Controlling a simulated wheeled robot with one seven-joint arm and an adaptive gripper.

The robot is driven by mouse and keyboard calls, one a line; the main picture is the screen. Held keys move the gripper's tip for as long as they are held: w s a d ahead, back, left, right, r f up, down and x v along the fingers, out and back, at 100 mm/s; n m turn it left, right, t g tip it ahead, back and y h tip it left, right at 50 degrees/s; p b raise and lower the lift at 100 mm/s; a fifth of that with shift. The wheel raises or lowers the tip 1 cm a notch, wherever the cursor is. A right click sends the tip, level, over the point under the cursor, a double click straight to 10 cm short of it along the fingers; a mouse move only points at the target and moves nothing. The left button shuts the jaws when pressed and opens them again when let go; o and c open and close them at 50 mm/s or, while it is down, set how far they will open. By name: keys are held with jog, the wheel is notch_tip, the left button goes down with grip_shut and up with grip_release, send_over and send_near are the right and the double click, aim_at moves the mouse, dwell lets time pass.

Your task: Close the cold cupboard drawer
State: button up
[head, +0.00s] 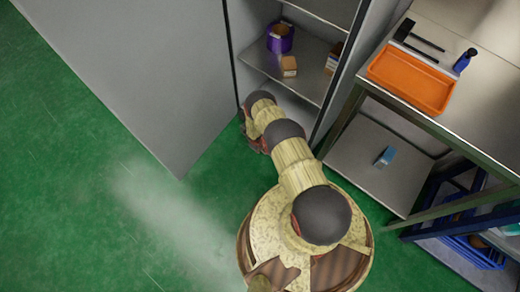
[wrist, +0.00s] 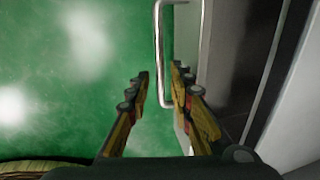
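In the wrist view, a pale metal bar handle (wrist: 160,35) runs down in front of a grey front panel (wrist: 188,28), which seems to be the drawer's. My gripper (wrist: 160,78) is open. Its two fingers lie on either side of the handle in the picture; whether either touches it I cannot tell. In the head view, my arm reaches to the foot of the grey cupboard (head: 233,45), and my gripper (head: 250,138) is mostly hidden behind my arm there. The drawer cannot be made out in the head view, so how far it stands out is unclear.
A large grey panel (head: 150,70), seemingly an open door, stands left of my arm. Cupboard shelves hold a purple roll (head: 280,37) and small boxes (head: 289,66). A workbench with an orange tray (head: 411,80) stands close on the right. Green floor (head: 70,200) is clear at left.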

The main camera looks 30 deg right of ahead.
grip_shut()
dwell(0.7)
